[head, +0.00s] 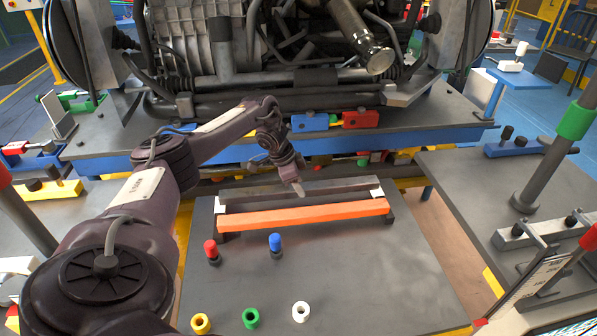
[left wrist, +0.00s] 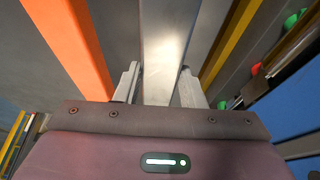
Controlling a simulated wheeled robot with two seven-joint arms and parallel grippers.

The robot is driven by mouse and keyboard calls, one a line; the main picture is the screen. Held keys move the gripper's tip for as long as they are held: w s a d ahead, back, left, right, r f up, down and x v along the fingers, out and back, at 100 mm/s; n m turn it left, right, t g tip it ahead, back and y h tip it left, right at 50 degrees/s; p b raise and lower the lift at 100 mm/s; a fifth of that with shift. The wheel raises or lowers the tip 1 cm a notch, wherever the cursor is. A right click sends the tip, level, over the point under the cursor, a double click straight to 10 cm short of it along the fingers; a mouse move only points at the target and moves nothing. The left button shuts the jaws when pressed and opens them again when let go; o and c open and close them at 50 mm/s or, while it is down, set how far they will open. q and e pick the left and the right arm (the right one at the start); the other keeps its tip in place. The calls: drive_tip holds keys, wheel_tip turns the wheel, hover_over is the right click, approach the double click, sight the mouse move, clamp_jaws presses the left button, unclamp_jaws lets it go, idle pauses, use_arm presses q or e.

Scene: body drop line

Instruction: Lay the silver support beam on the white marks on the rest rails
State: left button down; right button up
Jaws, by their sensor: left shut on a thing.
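The silver support beam (head: 338,188) lies lengthwise behind the orange beam (head: 310,215) in the head view. My left gripper (head: 299,189) comes down on it near its middle and is shut on it. In the left wrist view the silver beam (left wrist: 167,45) runs between the two fingers (left wrist: 158,88). The dark rest rails (head: 388,205) show at the ends of the beams. White marks (head: 376,194) show near both ends of the silver beam. I cannot tell whether the beam touches the rails. My right gripper is not in view.
The grey table (head: 350,270) carries red (head: 210,250) and blue (head: 275,243) capped pegs, and yellow, green and white rings in front. An engine assembly (head: 280,60) stands behind on a blue-edged platform. Another grey table (head: 470,190) stands right. The table's front right is clear.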

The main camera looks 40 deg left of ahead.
use_arm(q)
drive_tip(key=shift+r, duration=0.1)
drive_tip(key=shift+p, duration=0.45)
drive_tip(key=shift+f+b, duration=0.35)
drive_tip(key=shift+f, duration=0.25)
idle(0.7)
drive_tip(key=c, duration=0.9)
unclamp_jaws()
drive_tip(key=shift+o, duration=0.2)
drive_tip(key=shift+s+f, duration=0.1)
drive_tip(key=shift+f, duration=0.05)
wheel_tip(320, 180, up, 6)
drive_tip(key=p, duration=0.5)
drive_tip(key=shift+p, duration=0.4)
